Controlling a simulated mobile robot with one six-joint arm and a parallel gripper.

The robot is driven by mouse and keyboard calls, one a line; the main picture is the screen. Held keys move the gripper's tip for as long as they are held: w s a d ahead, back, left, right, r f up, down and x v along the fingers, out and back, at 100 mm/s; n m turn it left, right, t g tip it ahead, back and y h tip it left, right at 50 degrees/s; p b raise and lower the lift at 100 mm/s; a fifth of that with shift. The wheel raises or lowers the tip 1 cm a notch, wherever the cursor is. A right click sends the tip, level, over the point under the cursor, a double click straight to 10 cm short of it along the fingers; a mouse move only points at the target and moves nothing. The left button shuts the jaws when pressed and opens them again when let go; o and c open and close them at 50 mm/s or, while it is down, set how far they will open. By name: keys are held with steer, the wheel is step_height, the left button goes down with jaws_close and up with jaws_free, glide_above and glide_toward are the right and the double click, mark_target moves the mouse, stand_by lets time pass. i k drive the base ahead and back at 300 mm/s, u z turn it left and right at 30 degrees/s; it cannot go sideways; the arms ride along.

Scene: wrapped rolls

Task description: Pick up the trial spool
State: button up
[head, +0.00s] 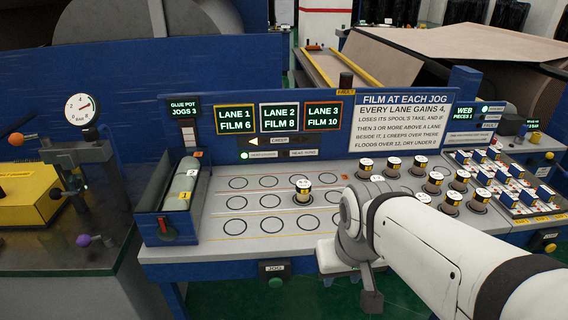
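Several small spools with black bands and pale tops stand on the grey bench panel; I cannot tell by label which is the trial spool. One spool (303,192) stands alone, upright, in the middle row of the ringed lanes (237,202). Other spools, such as one at the back (393,165), stand in a group on the right. Another spool top (377,182) shows just behind my wrist, mostly hidden. My gripper (350,276) is at the front edge of the bench, to the right of and nearer than the lone spool, apart from it. Its fingers are not clear.
A sign board (363,128) with lane screens rises behind the lanes. A jog button (275,283) is on the front. Most rings are empty.

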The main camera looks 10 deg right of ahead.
mark_target(303, 187)
steer(key=i, duration=0.95)
steer(key=z, duration=0.05)
